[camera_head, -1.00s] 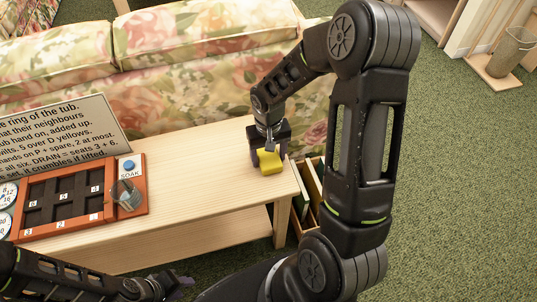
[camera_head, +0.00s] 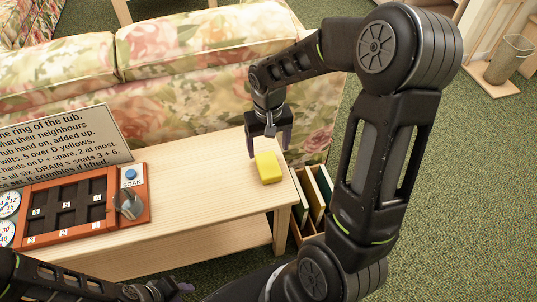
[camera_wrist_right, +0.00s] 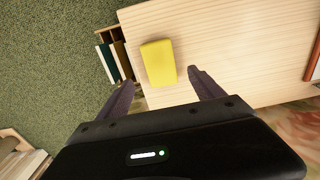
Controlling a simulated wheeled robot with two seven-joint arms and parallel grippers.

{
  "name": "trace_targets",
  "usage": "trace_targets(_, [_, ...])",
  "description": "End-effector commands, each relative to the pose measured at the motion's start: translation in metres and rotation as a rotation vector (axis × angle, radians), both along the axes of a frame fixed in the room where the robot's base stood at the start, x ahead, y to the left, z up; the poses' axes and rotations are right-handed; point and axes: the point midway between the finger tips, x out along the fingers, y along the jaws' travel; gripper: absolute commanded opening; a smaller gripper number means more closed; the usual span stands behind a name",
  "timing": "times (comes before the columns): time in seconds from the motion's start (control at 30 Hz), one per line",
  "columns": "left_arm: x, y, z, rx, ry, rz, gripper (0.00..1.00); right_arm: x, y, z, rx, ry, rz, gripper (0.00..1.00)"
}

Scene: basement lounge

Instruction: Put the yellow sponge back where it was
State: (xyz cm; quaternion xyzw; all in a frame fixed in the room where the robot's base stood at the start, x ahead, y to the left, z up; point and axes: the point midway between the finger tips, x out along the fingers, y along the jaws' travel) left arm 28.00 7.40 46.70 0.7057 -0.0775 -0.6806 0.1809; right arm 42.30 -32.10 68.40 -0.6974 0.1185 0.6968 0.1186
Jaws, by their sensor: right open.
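The yellow sponge (camera_head: 268,167) lies on the wooden table (camera_head: 200,190) near its right end. It also shows in the right wrist view (camera_wrist_right: 158,63), close to the table's edge. My right gripper (camera_head: 269,150) is open and empty just behind and above the sponge, apart from it. In the right wrist view its two fingers (camera_wrist_right: 158,88) are spread wide, with the sponge ahead of the gap between them. My left gripper (camera_head: 172,287) is low at the bottom of the head view, far from the sponge; its jaws are too small and dark to read.
An orange-brown tray (camera_head: 60,238) with dark compartments and a SOAK button panel (camera_head: 131,176) stands on the table's left. A sign (camera_head: 70,140) leans behind it. A wooden box of books (camera_head: 315,200) stands on the floor by the table's right end. A floral sofa (camera_head: 190,90) lies behind.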

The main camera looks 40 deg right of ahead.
Motion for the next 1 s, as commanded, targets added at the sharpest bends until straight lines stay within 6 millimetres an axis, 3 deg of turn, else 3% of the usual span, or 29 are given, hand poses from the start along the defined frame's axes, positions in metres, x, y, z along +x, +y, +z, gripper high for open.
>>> trace_targets(0.1, [0.0,0.0,0.004,0.0,0.0,0.0,0.36,0.001,0.0,0.021,-0.001,-0.002,0.002,0.77])
trace_targets(0.23, [0.0,0.0,0.005,0.0,0.0,0.0,0.36,0.0,0.0,0.03,0.0,0.0,0.002,0.77])
trace_targets(1.0, [0.0,0.0,0.004,0.0,0.0,0.0,0.36,0.0,0.0,0.031,0.0,0.001,0.001,0.77])
